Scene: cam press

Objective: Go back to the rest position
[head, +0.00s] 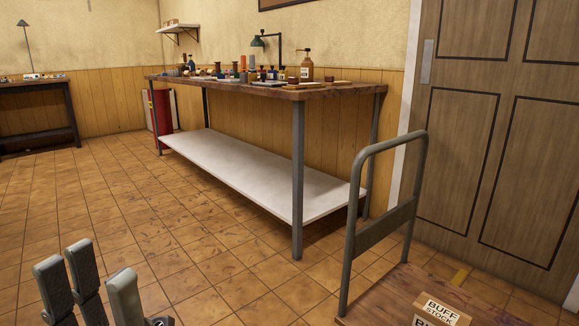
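My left gripper (94,270) shows at the bottom left of the head view. Its grey fingers point up and stand apart, with nothing between them. The gripper is over the tiled floor, well clear of the furniture. Its palm and the rest of the arm are cut off by the lower edge. My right gripper is not in view.
A workbench (350,90) with bottles, a lamp and a white lower shelf (240,167) stands mid-view. A cart (395,297) with a tall handle and "BUFF STOCK" boxes is at the lower right, near a door (500,120). Floor at left is free.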

